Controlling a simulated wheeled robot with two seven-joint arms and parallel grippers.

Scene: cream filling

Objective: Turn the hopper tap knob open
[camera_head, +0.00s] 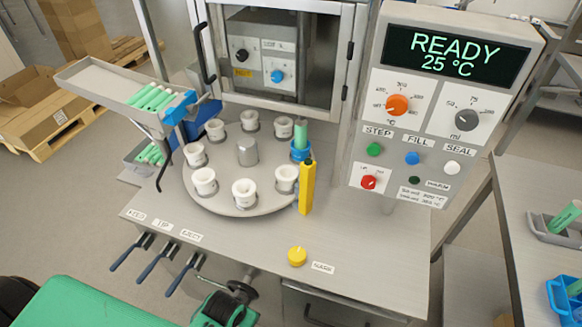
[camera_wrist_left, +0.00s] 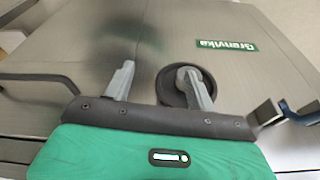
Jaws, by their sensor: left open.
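My left gripper (camera_wrist_left: 154,70) is open in the left wrist view, with its two grey fingers apart and nothing between them. A round black knob-like part (camera_wrist_left: 171,90) sits on a metal panel behind the right finger, which partly hides it. I cannot tell whether they touch, or whether this part is the hopper tap knob. In the head view, my green left arm (camera_head: 90,305) comes in from the lower left, and its end is at the front edge of the machine. No hopper with a clear label shows there. My right gripper is not in view.
A turntable (camera_head: 228,207) with several white cups stands on the worktop. Several blue-handled levers (camera_head: 155,262) stick out at the front left. A yellow knob (camera_head: 297,256) is on the worktop. The control panel (camera_head: 440,110) reads READY 25 °C. A Granvika label (camera_wrist_left: 227,45) is on the metal panel.

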